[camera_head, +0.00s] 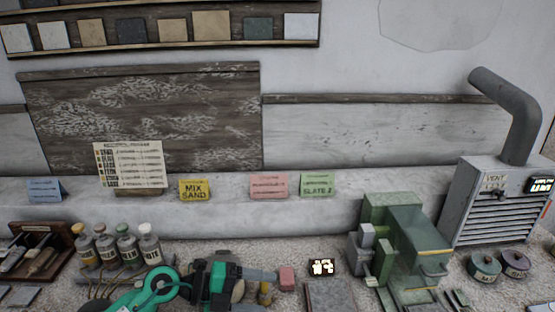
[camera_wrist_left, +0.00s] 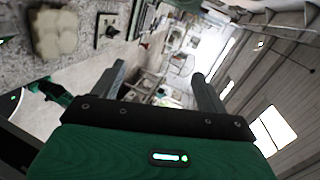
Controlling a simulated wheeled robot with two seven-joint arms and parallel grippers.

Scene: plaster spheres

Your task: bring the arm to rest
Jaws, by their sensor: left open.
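My left arm, green and black, comes in at the bottom of the head view. Its gripper (camera_head: 252,281) hangs low over the bench, seen from behind and partly cut off by the frame edge. A grey finger points right, near a small pink block (camera_head: 287,279); I cannot tell if they touch. In the left wrist view the gripper's two grey fingers (camera_wrist_left: 158,78) stand wide apart with nothing between them. No plaster sphere can be made out clearly. My right gripper is in neither view.
Stoppered bottles (camera_head: 127,245) and a tool rack (camera_head: 37,252) stand at left. A green machine (camera_head: 402,245), a vent box (camera_head: 497,205) and lidded pots (camera_head: 484,267) stand at right. A small lit display (camera_head: 321,267) sits beyond the gripper. Cards line the back ledge.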

